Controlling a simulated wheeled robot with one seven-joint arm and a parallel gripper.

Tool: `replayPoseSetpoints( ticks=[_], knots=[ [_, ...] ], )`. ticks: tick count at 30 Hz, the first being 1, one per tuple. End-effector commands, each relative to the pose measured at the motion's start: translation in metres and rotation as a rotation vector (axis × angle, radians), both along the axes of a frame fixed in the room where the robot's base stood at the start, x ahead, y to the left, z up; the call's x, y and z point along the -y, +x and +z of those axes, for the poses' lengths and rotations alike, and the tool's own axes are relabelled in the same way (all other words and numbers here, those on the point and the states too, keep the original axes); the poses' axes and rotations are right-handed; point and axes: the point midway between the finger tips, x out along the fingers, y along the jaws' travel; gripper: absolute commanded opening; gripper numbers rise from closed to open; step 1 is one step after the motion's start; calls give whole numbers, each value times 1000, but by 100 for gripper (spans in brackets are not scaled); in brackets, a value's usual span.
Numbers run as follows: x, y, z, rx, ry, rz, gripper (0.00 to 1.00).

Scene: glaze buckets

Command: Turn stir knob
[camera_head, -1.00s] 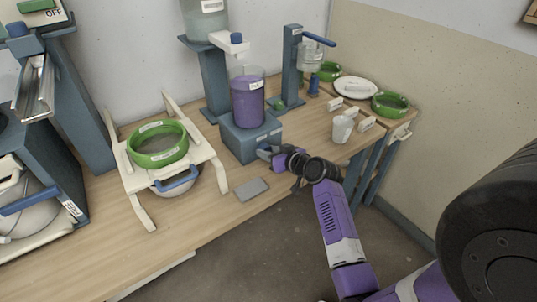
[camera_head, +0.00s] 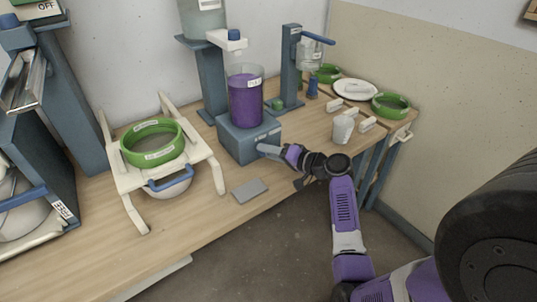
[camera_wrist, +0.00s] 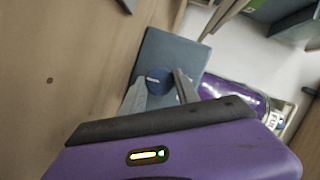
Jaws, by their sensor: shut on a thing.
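The stirrer is a blue-grey box (camera_head: 238,143) on the table. A clear jar of purple liquid (camera_head: 246,102) stands on top of it. In the wrist view, the round dark blue stir knob (camera_wrist: 158,80) sits on the face of the box (camera_wrist: 172,52). My gripper (camera_wrist: 158,86) has one finger on each side of the knob and is shut on it. In the head view, my gripper (camera_head: 268,150) reaches the front of the box from the right, and its fingers hide most or all of the knob.
A grey flat plate (camera_head: 250,190) lies in front of the box. A white stand with a green ring (camera_head: 152,143) is on the left. A white cup (camera_head: 342,129), white plate (camera_head: 354,89) and green bowl (camera_head: 390,105) are on the right. A tall dispenser (camera_head: 291,70) stands behind.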

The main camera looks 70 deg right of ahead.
Motion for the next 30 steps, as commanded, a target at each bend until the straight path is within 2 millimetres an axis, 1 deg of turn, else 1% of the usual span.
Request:
replayPoseSetpoints(
  ticks=[9, 23, 24, 26, 27, 30],
  knots=[
    [1, -1, -2, 44, 75, -1, 0],
    [1, -1, -2, 49, 83, -2, 0],
    [1, -1, -2, 49, 83, -2, 45],
    [1, -1, -2, 49, 83, -2, 57],
    [1, -1, -1, 49, 82, -2, 59],
    [1, -1, -1, 49, 82, -2, 59]
  ],
)
